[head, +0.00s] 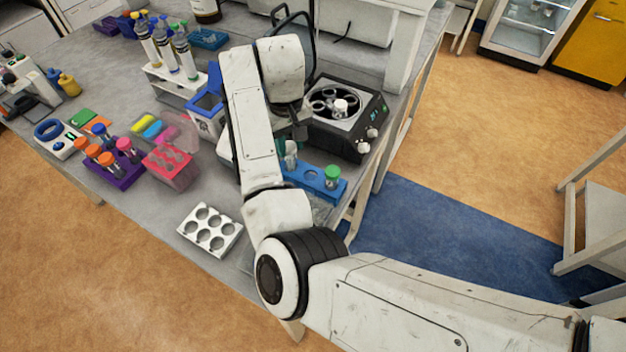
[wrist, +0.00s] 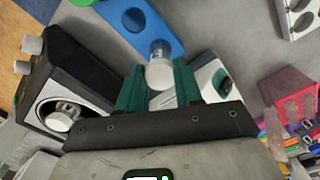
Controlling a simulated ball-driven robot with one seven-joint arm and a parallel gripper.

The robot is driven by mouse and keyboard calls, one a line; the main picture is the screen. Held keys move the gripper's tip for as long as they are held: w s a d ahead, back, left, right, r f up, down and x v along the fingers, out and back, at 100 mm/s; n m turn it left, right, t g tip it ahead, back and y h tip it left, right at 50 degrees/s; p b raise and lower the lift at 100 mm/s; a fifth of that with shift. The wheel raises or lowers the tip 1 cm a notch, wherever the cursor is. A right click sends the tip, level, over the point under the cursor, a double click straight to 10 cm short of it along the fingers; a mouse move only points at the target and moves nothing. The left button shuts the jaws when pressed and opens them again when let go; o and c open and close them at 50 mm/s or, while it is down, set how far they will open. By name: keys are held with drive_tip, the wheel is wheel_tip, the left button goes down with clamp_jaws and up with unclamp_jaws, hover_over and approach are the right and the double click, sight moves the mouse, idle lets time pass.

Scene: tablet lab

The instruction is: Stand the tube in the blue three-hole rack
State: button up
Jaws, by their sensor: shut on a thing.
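The blue three-hole rack (head: 300,178) lies near the table edge, right of my arm. A green-capped tube (head: 332,177) stands in its right-hand hole, and the middle hole is empty. My gripper (wrist: 158,72), with green fingers, is shut on a clear tube with a pale cap (wrist: 159,75). In the head view this tube (head: 291,151) is roughly upright at the rack's left end. The rack also shows in the wrist view (wrist: 165,38), just beyond the tube. The tube's lower end is hidden, so I cannot tell whether it is in the left hole or above it.
A black centrifuge (head: 342,143) with an open rotor stands close behind the rack. A white six-hole rack (head: 193,236), a pink rack (head: 170,175) and a purple rack (head: 122,177) with capped tubes are to the left.

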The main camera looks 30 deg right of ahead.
drive_tip(key=shift+f, duration=0.35)
idle(0.3)
drive_tip(key=shift+f, duration=0.35)
drive_tip(key=shift+f, duration=0.25)
drive_tip(key=o, duration=1.1)
drive_tip(key=shift+c, duration=0.2)
wheel_tip(320, 180, up, 11)
drive_tip(key=shift+f, duration=0.1)
